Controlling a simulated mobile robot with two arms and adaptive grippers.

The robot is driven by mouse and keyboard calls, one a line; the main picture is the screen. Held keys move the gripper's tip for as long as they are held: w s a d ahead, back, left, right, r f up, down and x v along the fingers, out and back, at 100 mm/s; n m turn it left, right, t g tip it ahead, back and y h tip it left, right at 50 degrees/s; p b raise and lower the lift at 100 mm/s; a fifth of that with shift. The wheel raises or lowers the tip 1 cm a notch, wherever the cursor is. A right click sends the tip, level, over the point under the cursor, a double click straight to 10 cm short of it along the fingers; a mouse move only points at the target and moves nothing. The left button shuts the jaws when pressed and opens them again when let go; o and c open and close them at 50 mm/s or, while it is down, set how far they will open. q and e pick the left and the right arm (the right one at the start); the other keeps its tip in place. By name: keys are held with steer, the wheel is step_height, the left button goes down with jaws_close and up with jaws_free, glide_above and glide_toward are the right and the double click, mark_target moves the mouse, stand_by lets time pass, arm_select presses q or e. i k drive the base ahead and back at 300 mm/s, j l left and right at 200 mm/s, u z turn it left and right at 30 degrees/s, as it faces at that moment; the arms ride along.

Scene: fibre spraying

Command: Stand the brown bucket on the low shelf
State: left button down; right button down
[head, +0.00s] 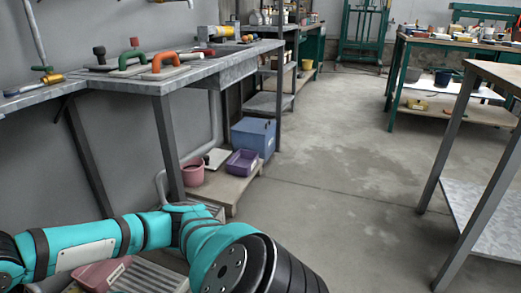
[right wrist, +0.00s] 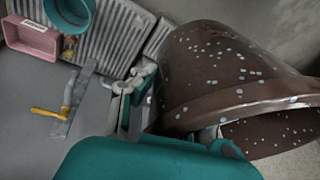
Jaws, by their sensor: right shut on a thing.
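The brown bucket (right wrist: 225,75), speckled with pale spots, fills the right side of the right wrist view, tilted, with its thick rim toward the lower right. My right gripper (right wrist: 140,95) is shut on it near the rim; the exact contact is partly hidden. The bucket does not show in the head view. A low wooden shelf (head: 240,190) is under the left workbench, and another low shelf (head: 485,220) is under the right table; I cannot tell which one is meant. My left arm crosses the lower left of the head view, but its gripper is out of frame.
The left low shelf holds a pink pot (head: 192,172), a purple bin (head: 242,162) and a blue box (head: 253,136). A pink tray (right wrist: 32,38) and a ribbed panel (right wrist: 110,35) show in the right wrist view. The concrete floor (head: 335,180) between the benches is clear.

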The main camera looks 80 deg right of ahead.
mark_target(225, 187)
steer(key=l+z, duration=0.35)
steer(key=l, duration=0.3)
steer(key=l+z, duration=0.4)
steer(key=l, duration=0.25)
steer(key=i+l+z, duration=0.15)
steer(key=l+z, duration=0.2)
steer(key=l, duration=0.25)
steer(key=i+l, duration=0.1)
steer(key=l, duration=0.3)
steer(key=i+l, duration=0.1)
steer(key=l, duration=0.3)
steer(key=i+l, duration=0.1)
steer(key=l, duration=0.3)
steer(key=i+l, duration=0.1)
steer(key=l, duration=0.3)
steer(key=i, duration=0.5)
steer(key=z, duration=0.05)
